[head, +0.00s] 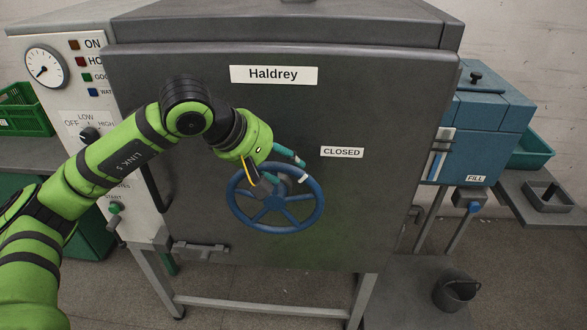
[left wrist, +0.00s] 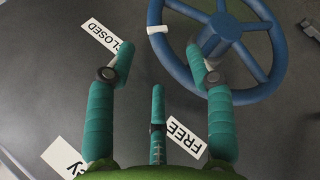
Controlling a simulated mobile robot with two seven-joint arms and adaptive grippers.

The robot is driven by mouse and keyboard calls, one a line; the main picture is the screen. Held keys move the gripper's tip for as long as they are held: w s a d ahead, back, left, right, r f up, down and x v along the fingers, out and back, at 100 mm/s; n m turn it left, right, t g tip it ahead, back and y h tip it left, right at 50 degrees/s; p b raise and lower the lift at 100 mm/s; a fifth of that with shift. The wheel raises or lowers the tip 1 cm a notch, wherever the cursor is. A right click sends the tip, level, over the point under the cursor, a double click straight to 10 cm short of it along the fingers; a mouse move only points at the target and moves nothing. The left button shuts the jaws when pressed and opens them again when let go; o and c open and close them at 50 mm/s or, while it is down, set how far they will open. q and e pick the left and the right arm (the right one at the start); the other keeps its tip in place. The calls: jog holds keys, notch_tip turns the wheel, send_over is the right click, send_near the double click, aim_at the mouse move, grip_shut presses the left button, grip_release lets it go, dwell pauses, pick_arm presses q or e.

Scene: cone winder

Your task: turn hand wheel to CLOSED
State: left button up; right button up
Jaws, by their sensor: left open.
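The blue hand wheel (head: 236,213) is on the front of the dark grey cabinet door. A white mark (head: 303,178) is on its upper right rim, on the side facing the CLOSED label (head: 342,152) and roughly in line with it. My left gripper (head: 284,172) is open at the wheel's upper part. In the left wrist view, the wheel (left wrist: 272,60) and mark (left wrist: 157,29) show beyond the spread teal fingers (left wrist: 160,62). One finger overlaps the wheel, another is outside the rim; I cannot tell contact. A FREE label (left wrist: 183,138) shows there. My right gripper is not in view.
A control panel with gauge (head: 46,67) and knobs is left of the door. A blue unit with a FILL label (head: 475,179) stands at the right. A dark bucket (head: 456,292) is low at the right. The door right of the wheel is clear.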

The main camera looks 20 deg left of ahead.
pick_arm(q)
jog(key=v, duration=0.5)
jog(key=shift+s+r, duration=0.15)
jog(key=shift+r, duration=0.05)
